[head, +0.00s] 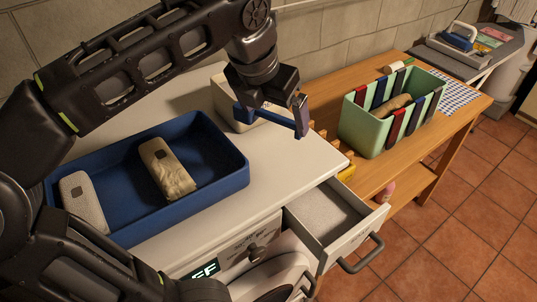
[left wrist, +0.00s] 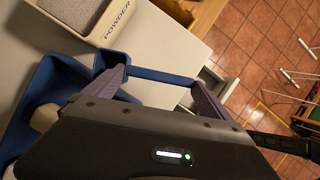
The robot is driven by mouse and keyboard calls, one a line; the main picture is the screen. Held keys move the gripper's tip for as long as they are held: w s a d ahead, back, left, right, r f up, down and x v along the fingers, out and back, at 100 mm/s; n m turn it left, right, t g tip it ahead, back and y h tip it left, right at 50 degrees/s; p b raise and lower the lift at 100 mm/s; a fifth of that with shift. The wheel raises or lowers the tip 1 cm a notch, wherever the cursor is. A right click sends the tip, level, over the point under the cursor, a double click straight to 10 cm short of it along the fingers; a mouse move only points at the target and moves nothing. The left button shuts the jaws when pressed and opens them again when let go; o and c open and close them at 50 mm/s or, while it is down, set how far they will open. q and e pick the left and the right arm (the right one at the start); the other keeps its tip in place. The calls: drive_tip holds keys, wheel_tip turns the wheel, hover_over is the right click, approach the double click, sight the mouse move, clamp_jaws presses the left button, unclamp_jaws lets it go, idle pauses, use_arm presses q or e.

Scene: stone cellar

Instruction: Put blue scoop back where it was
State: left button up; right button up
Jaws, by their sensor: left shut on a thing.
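My left gripper (head: 272,114) is shut on the blue scoop (head: 270,118), above the white counter top. In the left wrist view the scoop's blue handle (left wrist: 160,76) spans between the two fingers, with its bowl (left wrist: 108,62) at the left end. A cream powder box (head: 222,98) stands on the counter behind the gripper, partly hidden by it. In the left wrist view this box (left wrist: 103,42) is lettered POWDER, is open on top and holds grey powder. The scoop appears apart from the box. My right gripper is not in view.
A blue tray (head: 236,181) with two beige items stands on the left of the counter. An empty drawer (head: 330,212) is open at the front. A mint crate (head: 362,131) with striped sides stands on the wooden table to the right. The counter's middle is clear.

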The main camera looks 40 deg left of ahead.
use_arm(q)
drive_tip(key=shift+f, duration=2.7)
wheel_tip(320, 180, down, 4)
drive_tip(key=shift+r+p, duration=0.1)
drive_tip(key=shift+p, duration=0.45)
drive_tip(key=shift+f, duration=0.25)
drive_tip(key=o, duration=0.9)
drive_tip(key=shift+o, duration=0.3)
